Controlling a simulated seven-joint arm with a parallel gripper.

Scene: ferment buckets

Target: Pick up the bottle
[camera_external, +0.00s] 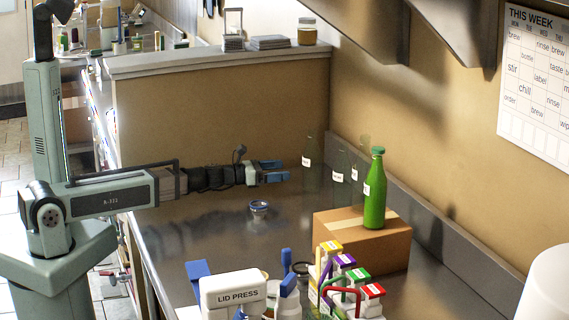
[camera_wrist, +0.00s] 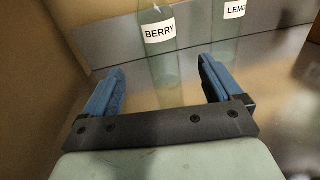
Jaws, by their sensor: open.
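A clear greenish glass bottle labelled BERRY (camera_wrist: 160,50) stands upright ahead of my gripper (camera_wrist: 161,68) in the wrist view, lined up with the gap between the fingers. In the external view my gripper (camera_external: 284,172) is level above the steel counter, open and empty, just left of a clear bottle (camera_external: 309,150). Another clear bottle with a label starting LEMO (camera_wrist: 232,30) stands to the right in the wrist view. The external view shows more clear bottles (camera_external: 339,163) along the wall. A filled green bottle (camera_external: 375,195) stands upright on a cardboard box.
The cardboard box (camera_external: 390,250) sits right of the clear bottles. A lid press (camera_external: 233,290) and several colour-topped cartons (camera_external: 345,262) are at the front. The left-middle counter (camera_external: 200,235) is clear.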

